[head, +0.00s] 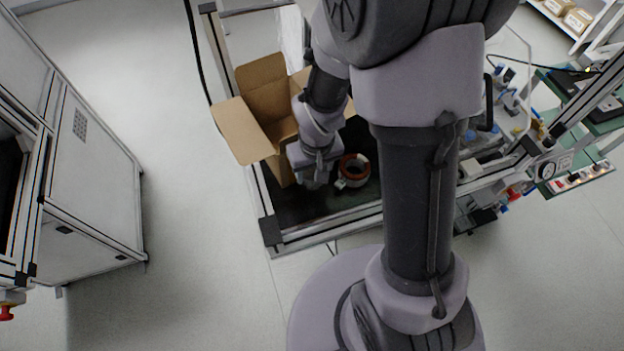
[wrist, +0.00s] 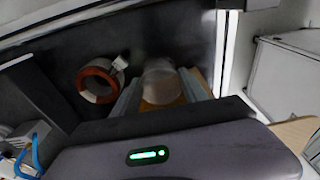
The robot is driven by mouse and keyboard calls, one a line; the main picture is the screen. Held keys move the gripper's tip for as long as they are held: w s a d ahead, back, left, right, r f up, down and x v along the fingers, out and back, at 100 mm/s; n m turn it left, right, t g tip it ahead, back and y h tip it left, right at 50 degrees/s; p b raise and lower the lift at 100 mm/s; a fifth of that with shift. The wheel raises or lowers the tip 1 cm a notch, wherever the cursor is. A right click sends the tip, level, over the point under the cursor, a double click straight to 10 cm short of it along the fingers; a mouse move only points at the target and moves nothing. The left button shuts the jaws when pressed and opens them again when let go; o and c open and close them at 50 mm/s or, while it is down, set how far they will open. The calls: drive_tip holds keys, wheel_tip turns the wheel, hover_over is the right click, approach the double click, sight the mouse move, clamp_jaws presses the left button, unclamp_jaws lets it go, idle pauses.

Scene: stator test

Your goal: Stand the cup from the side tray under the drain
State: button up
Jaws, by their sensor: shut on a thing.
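In the wrist view a pale, see-through round cup (wrist: 160,84) sits between the two fingers of my gripper (wrist: 162,76), which is shut on it. Its outline is blurred, and I cannot tell its tilt or whether it touches the surface beneath. In the head view my gripper (head: 313,172) is low over the dark bench top, between the cardboard box and an orange-and-white ring; the cup cannot be made out there. I cannot pick out the side tray or the drain in either view.
The open cardboard box (head: 267,108) stands left of my gripper. The orange-and-white ring (head: 354,171) lies close on its right, and also shows in the wrist view (wrist: 99,80). A metal frame rail (head: 330,228) edges the bench. Equipment crowds the bench's right end.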

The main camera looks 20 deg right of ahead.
sight(313, 182)
drive_tip(key=shift+f+b, duration=0.75)
drive_tip(key=shift+f, duration=1.65)
drive_tip(key=shift+f, duration=0.2)
drive_tip(key=o, duration=1.3)
drive_tip(key=shift+r, duration=0.1)
